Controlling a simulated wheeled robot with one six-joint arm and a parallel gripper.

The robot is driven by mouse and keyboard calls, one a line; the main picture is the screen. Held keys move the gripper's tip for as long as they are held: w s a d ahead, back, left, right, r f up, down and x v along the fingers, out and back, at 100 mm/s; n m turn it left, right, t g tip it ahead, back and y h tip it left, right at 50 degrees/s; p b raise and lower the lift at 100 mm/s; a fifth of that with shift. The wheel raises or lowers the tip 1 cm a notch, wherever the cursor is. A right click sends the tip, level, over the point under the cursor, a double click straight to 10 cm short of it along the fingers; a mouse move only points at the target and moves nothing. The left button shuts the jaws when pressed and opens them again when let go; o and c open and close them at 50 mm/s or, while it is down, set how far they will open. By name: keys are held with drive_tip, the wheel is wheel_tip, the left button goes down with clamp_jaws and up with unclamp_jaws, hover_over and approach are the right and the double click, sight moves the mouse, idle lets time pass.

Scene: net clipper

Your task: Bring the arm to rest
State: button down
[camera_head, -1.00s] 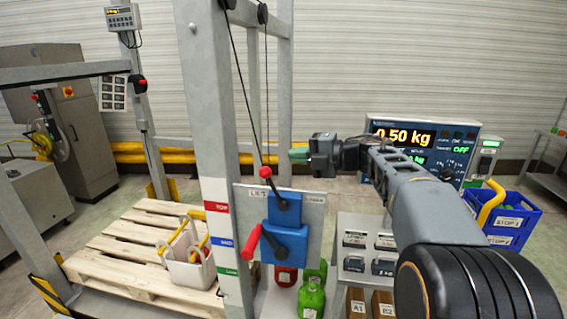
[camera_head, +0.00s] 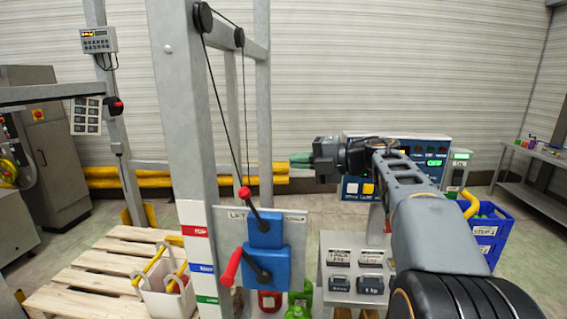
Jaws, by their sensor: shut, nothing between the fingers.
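My arm reaches up from the lower right, and my gripper (camera_head: 301,160) points left at its end. Its greenish fingertips are together with nothing between them. The gripper is in the air, right of the grey lift post and in front of the pale corrugated wall. It touches nothing that I can see. The display box (camera_head: 365,188) stands behind the arm, which hides much of its front.
The lift frame (camera_head: 180,120) carries a blue crank box (camera_head: 265,250) with red-knobbed levers, left of my gripper. A blue crate (camera_head: 492,240) stands at right. The air around the gripper is clear.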

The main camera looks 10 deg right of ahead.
drive_tip(key=w+d+m+t+h, duration=0.7)
drive_tip(key=d+m+t+h, duration=0.15)
drive_tip(key=m, duration=0.25)
drive_tip(key=s+d+f+m+g+h, duration=0.1)
drive_tip(key=s+d+f+m+h, duration=0.15)
drive_tip(key=f+m+h, duration=0.35)
drive_tip(key=s+d+f+m+g+h, duration=0.1)
drive_tip(key=s+d+f+m+h, duration=0.2)
drive_tip(key=m, duration=0.4)
drive_tip(key=s+a+f+m+g, duration=0.4)
drive_tip(key=s+f+m+g, duration=0.3)
drive_tip(key=s+f, duration=0.5)
drive_tip(key=s+a+f+n+g+y, duration=0.1)
drive_tip(key=s+a+f+g+y, duration=0.2)
drive_tip(key=s+a+f, duration=0.3)
drive_tip(key=s+a, duration=0.4)
drive_tip(key=a, duration=0.1)
drive_tip(key=shift+s, duration=0.15)
